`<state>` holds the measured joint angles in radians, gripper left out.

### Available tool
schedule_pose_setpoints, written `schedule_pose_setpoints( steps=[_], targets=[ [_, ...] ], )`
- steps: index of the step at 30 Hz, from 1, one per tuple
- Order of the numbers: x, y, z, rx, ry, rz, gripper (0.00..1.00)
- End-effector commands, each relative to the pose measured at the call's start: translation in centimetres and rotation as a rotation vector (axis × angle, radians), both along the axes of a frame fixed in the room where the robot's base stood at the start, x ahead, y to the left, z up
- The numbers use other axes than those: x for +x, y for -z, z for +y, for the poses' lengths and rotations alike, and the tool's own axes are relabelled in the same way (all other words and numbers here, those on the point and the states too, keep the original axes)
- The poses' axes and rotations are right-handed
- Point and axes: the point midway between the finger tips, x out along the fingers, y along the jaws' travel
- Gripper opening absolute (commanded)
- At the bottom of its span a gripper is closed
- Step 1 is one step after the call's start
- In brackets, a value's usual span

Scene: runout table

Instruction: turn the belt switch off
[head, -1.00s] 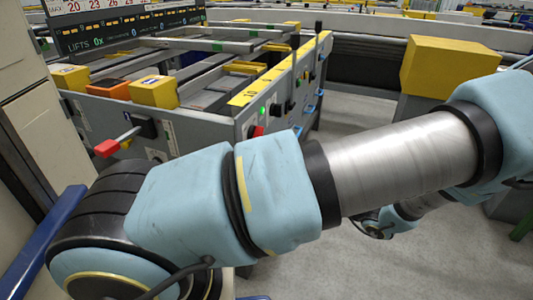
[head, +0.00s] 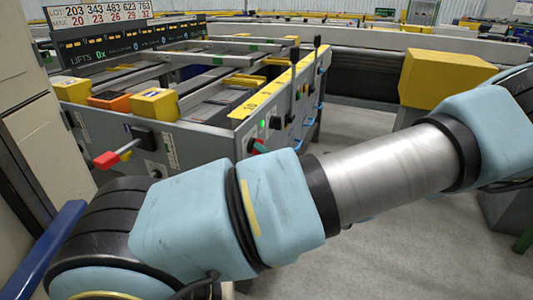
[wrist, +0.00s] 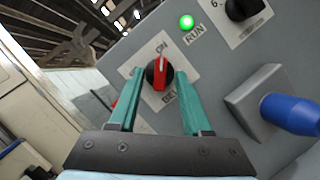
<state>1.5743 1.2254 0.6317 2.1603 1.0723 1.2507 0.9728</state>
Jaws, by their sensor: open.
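The belt switch (wrist: 159,73) is a round black knob with a red grip on a white plate marked ON and BELT, on a grey panel. Its red grip stands nearly upright in the wrist view, with its upper end towards the word ON. My gripper (wrist: 160,74) is open, its two teal fingers on either side of the knob; I cannot tell whether they touch it. In the head view, a teal fingertip (head: 259,147) shows at the panel just above my arm, which hides most of the gripper.
A lit green RUN lamp (wrist: 187,22) sits above right of the switch. A black knob (wrist: 243,8) and a blue handle on a grey base (wrist: 290,114) are close on the right. A red-ended lever (head: 107,159) sticks out from the table's left side.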

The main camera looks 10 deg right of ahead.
Motion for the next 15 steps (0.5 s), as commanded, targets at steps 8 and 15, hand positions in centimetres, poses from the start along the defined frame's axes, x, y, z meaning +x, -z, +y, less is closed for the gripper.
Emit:
schedule_pose_setpoints(
  steps=[8, 15],
  targets=[
    [0.01, -0.01, 0.01, 0.000, 0.000, 0.000, 0.42],
    [0.01, -0.01, 0.00, 0.000, 0.000, 0.000, 0.15]
  ],
)
